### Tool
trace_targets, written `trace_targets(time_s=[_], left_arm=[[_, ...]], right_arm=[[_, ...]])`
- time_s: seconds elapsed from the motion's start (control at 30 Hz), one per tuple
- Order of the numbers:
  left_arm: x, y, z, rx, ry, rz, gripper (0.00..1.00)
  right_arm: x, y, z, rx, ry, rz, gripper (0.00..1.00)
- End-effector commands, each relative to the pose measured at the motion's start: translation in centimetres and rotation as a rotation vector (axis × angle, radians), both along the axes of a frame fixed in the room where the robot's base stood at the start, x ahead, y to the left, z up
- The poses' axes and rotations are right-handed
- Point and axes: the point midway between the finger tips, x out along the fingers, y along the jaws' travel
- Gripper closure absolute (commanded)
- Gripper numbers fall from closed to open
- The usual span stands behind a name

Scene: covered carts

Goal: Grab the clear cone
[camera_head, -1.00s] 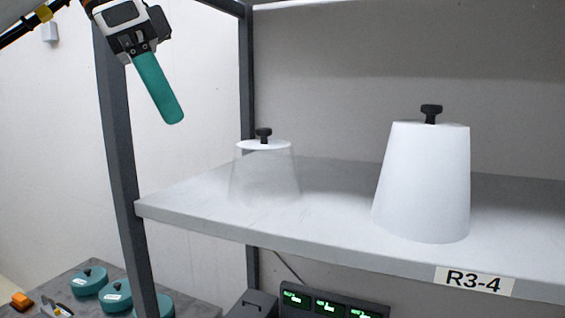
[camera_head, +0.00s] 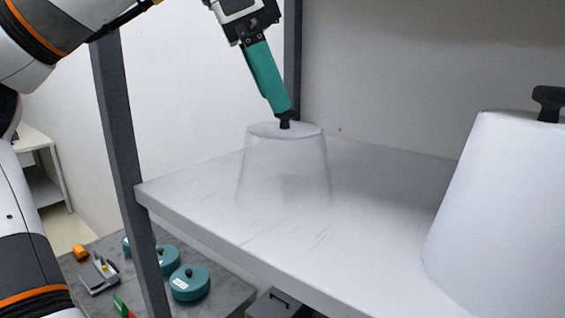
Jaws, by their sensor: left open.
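The clear cone (camera_head: 284,165) stands upright on the shelf, see-through with a pale top and a black knob (camera_head: 285,121). My left gripper (camera_head: 284,108) comes down from above, tilted, with its teal fingers right at the knob. One finger covers the other, so the gap between them is hidden; the gripper is open. The knob's upper part is hidden behind the fingertip, and I cannot tell whether they touch. My right gripper is not in view.
An opaque white cone (camera_head: 490,200) with a black knob stands on the same shelf (camera_head: 350,250) at the right. A dark upright post (camera_head: 128,180) stands at the shelf's left end. Below, a grey table (camera_head: 222,290) holds teal round lidded items (camera_head: 189,283) and small tools.

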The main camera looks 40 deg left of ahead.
Motion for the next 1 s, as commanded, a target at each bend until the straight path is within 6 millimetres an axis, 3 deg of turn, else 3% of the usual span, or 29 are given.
trace_targets(time_s=[0.1,0.23,0.4,0.53,0.8,1.0], left_arm=[[0.7,-0.4,-1.6,-0.001,0.005,-0.002,0.00],[1.2,-0.7,-3.2,0.000,0.004,0.000,0.00],[1.4,-0.9,-3.7,-0.001,0.002,0.001,0.00],[1.4,-0.9,-3.7,-0.001,0.002,0.001,0.00],[1.4,-0.9,-3.7,-0.001,0.002,0.001,0.44],[1.4,-0.9,-3.6,0.000,0.000,0.001,0.47]], right_arm=[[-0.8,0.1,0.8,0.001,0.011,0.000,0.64],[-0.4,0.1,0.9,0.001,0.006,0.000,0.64],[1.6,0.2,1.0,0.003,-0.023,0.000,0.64],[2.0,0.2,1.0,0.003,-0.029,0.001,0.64],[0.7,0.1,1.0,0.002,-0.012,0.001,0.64],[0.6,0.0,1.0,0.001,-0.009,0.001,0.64]])
